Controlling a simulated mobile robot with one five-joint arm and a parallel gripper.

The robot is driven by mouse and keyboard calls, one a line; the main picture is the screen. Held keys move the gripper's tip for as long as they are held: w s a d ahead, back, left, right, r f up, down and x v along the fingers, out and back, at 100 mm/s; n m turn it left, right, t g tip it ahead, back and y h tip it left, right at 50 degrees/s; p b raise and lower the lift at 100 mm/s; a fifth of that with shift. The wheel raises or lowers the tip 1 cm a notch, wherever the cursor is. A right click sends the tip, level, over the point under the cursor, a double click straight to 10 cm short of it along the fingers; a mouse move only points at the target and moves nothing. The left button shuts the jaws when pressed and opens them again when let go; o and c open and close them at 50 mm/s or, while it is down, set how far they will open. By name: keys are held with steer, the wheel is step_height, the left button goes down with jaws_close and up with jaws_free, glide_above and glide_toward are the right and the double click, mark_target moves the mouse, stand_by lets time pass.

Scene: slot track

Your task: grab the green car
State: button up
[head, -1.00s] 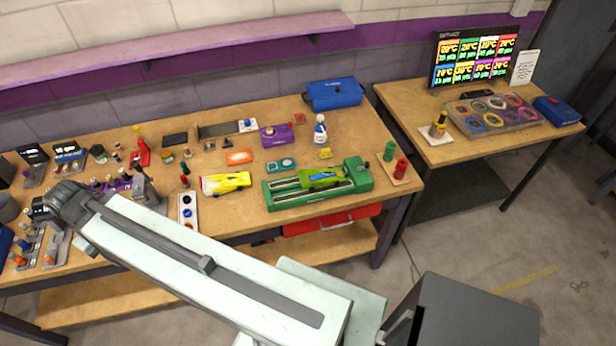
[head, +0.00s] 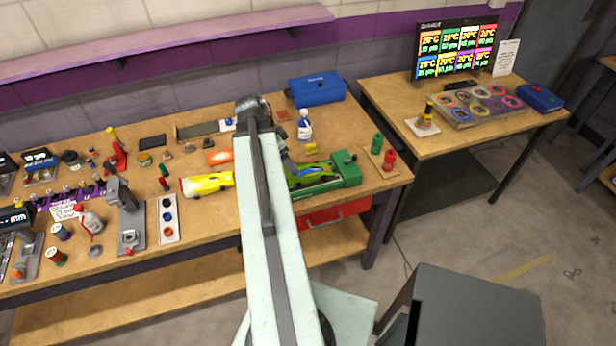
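The green car (head: 312,171), with blue markings, sits on top of a green machine (head: 346,172) at the right part of the workbench. My arm reaches up over the bench, just left of the car, and hides the left part of the machine. The dark end of my arm (head: 254,112) is above the bench beyond the car. Grey parts beside the arm lie close to the car's left end in the picture. My gripper's fingers cannot be made out, so its opening and any contact with the car cannot be told.
A yellow car (head: 207,184) lies left of my arm. A white bottle (head: 304,125) and a blue toolbox (head: 317,88) stand behind the green car. Red (head: 389,160) and green (head: 377,142) cylinders stand to its right. Many tools crowd the left bench.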

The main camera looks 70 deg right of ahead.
mark_target(305, 169)
steer(key=s, duration=0.1)
steer(key=s+d+m, duration=0.1)
steer(key=s, duration=0.1)
steer(key=shift+s+d+m+g, duration=0.25)
steer(key=shift+d+m+g, duration=0.05)
steer(key=shift+d, duration=0.05)
steer(key=b+x, duration=0.3)
steer(key=x, duration=0.1)
steer(key=b+x, duration=0.4)
steer(key=shift+w+f+b, duration=0.15)
steer(key=shift+w+b, duration=0.05)
steer(key=shift+b, duration=0.1)
steer(key=c, duration=1.8)
